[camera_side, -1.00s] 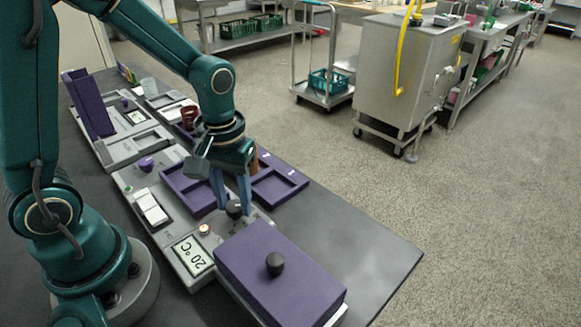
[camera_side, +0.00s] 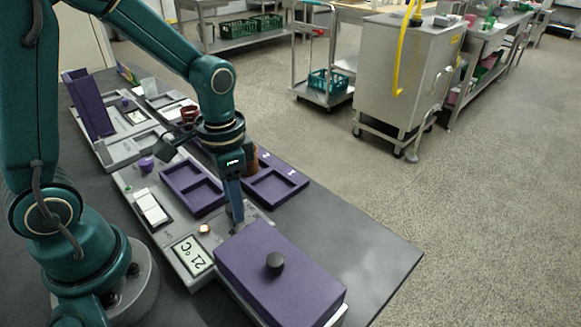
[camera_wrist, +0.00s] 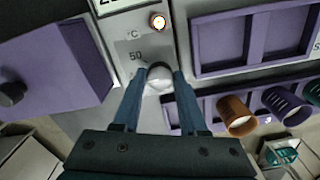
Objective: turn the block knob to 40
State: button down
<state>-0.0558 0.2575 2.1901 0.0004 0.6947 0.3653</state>
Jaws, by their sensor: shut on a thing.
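The block knob (camera_wrist: 160,76) is a round knob with a shiny grey face and a dark rim, on the grey panel. A "50" mark (camera_wrist: 135,57) and a °C label are printed beside it. My gripper (camera_wrist: 157,84) has its two blue fingers closed on opposite sides of the knob. In the side view my gripper (camera_side: 236,217) points down at the panel, and its fingers hide most of the knob. The display (camera_side: 192,257) on the panel reads 21 °C. In the wrist view only the display's lower edge (camera_wrist: 118,5) shows.
A lit orange indicator (camera_side: 204,229) sits between display and knob. A purple lidded block (camera_side: 280,275) with a black knob stands close in front. Purple trays (camera_side: 272,188) lie behind. Brown and purple cups stand close by in the wrist view. The table's right part is clear.

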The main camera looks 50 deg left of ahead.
jog(key=shift+m, duration=0.5)
jog(key=shift+c, duration=2.2)
grip_release()
jog(key=shift+r, duration=0.1)
jog(key=shift+r, duration=2.5)
